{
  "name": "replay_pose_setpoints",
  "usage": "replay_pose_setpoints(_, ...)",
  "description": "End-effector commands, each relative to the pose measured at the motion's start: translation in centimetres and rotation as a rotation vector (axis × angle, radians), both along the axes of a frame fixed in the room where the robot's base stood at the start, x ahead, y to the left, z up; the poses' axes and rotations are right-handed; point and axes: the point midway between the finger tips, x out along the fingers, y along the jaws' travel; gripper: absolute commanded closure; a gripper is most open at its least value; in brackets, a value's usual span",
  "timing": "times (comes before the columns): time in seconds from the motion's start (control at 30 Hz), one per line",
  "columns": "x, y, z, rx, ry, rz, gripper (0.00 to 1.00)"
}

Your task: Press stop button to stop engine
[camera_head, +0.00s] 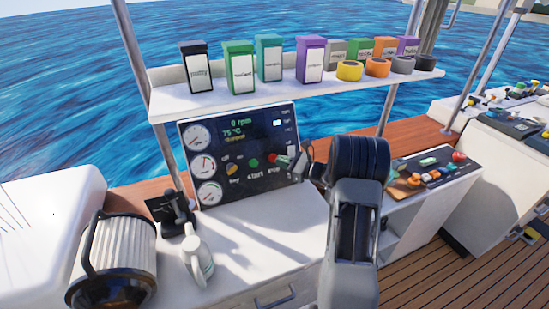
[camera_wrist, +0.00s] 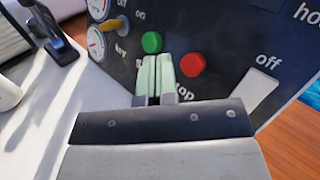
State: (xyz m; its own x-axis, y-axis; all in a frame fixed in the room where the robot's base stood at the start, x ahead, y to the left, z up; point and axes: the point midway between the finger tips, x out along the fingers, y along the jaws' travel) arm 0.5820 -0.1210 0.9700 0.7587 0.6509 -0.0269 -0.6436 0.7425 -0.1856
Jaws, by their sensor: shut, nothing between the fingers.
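The engine control panel (camera_head: 222,135) stands upright on the white counter, with gauges, a lit screen and buttons. The red stop button (camera_head: 273,158) sits right of the green start button (camera_head: 254,162). In the wrist view the red stop button (camera_wrist: 192,65) is just right of the fingertips, and the green button (camera_wrist: 151,42) is just above them. My gripper (camera_wrist: 154,60) is shut and empty, with its pale green fingers side by side in front of the panel. In the head view my gripper is right of the red button. Contact with the panel cannot be told.
A yellow key switch (camera_wrist: 115,25) is left of the buttons, and a white off switch (camera_wrist: 262,92) is to the right. A shelf (camera_head: 280,92) with boxes and tape rolls hangs above the panel.

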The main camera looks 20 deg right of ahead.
Motion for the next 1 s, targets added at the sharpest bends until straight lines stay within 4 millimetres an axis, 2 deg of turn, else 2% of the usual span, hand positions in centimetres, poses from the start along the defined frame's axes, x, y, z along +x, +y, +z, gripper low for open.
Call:
replay_pose_setpoints(0.27,-1.19,0.00,0.56,-0.001,0.001,0.000,1.00)
replay_pose_setpoints(1.0,-1.20,0.01,0.54,0.000,0.000,0.000,1.00)
